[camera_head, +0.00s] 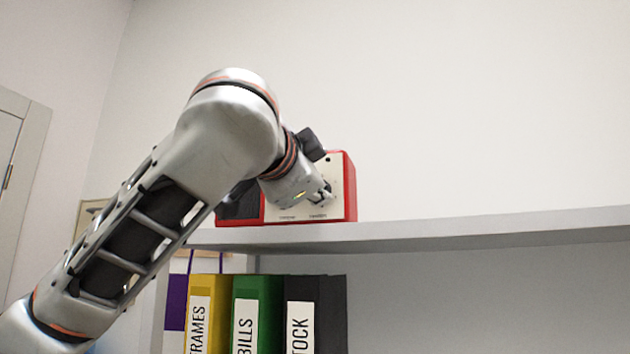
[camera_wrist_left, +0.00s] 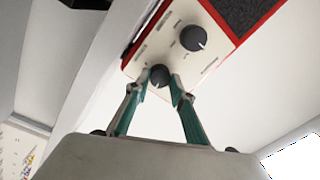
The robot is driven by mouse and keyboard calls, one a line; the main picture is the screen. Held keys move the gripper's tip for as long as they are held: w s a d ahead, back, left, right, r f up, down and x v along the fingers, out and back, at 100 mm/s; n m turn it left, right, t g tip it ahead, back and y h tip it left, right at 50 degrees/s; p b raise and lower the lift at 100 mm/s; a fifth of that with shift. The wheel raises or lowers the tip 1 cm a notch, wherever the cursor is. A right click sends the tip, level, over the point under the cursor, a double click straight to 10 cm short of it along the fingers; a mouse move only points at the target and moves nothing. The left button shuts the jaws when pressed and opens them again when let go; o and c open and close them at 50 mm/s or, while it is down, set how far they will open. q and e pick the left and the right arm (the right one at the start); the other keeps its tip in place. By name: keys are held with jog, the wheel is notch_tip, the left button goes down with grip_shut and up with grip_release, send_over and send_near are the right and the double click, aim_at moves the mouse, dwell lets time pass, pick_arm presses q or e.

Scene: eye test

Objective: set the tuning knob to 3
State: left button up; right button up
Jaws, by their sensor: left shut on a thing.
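A red radio (camera_head: 350,188) with a cream front panel and a dark speaker area stands on the shelf in the head view. Its panel (camera_wrist_left: 165,38) shows tilted in the left wrist view, with two dark round knobs. One knob (camera_wrist_left: 159,75) is between the fingertips of my left gripper (camera_wrist_left: 158,82), which is shut on it. The other knob (camera_wrist_left: 193,38) is free and nearer the speaker. The panel lettering is too small to read, so I cannot tell the held knob's name or setting. In the head view my left gripper (camera_head: 326,192) hides part of the panel.
The radio stands on a grey shelf (camera_head: 430,232); the shelf is clear to its right. Below are a yellow binder (camera_head: 205,284), a green binder (camera_head: 258,287) and a black binder (camera_head: 330,300). A plain wall is behind the radio.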

pick_arm(q)
jog(key=m+p, duration=0.1)
jog(key=m, duration=0.3)
jog(key=m+p, duration=0.1)
jog(key=m, duration=0.3)
jog(key=shift+h+p, duration=0.3)
jog(key=shift+f+m, duration=0.1)
jog(key=shift+m, duration=0.4)
jog(key=o, duration=1.1)
jog(key=shift+s, duration=0.1)
jog(key=v, duration=1.2)
jog(key=shift+a, duration=0.1)
